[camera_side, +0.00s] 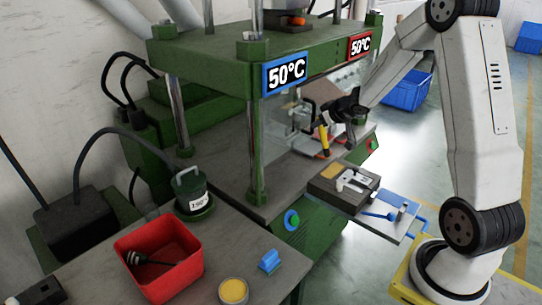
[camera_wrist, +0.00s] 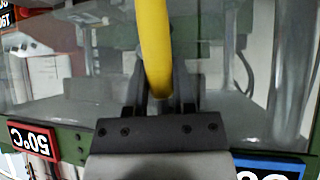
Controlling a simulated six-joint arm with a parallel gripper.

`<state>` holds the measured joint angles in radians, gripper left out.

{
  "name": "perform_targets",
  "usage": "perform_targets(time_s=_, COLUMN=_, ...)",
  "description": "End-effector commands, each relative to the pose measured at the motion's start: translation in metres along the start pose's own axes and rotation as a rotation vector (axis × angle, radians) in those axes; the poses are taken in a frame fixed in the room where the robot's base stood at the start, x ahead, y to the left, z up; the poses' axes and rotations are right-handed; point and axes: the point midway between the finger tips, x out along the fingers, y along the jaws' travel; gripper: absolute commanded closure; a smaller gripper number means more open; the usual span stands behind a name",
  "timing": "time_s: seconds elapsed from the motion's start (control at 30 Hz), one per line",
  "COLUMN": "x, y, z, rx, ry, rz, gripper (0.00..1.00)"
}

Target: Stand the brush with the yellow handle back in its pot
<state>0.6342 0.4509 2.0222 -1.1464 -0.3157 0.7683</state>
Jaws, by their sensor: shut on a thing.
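The brush with the yellow handle (camera_side: 324,139) is in my gripper (camera_side: 328,118), held in the air in front of the press opening. It hangs roughly upright in the side view. In the wrist view the yellow handle (camera_wrist: 155,45) passes between the two fingers of my gripper (camera_wrist: 163,98), which are shut on it. The brush's bristles cannot be made out. I cannot tell which vessel is the brush's pot. A dark green pot (camera_side: 192,192) with a handle and a white label stands on the bench at left, and a round yellow-topped tin (camera_side: 233,291) stands at the front.
The green press (camera_side: 230,140) with 50°C signs is close behind my gripper. A dark mould block (camera_side: 335,192) and a tray with a blue-handled tool (camera_side: 378,216) lie below it. A red bin (camera_side: 160,255) and a blue block (camera_side: 269,261) are on the bench.

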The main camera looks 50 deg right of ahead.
Motion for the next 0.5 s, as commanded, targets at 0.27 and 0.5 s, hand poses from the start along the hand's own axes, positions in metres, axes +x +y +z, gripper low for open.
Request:
perform_targets(time_s=0.27, x=0.0003, y=-0.0021, z=0.0016, rx=0.006, ry=-0.001, rz=0.006, gripper=1.00)
perform_targets(time_s=0.5, x=0.0011, y=-0.0067, z=0.0052, rx=0.020, ry=-0.002, rz=0.022, gripper=1.00)
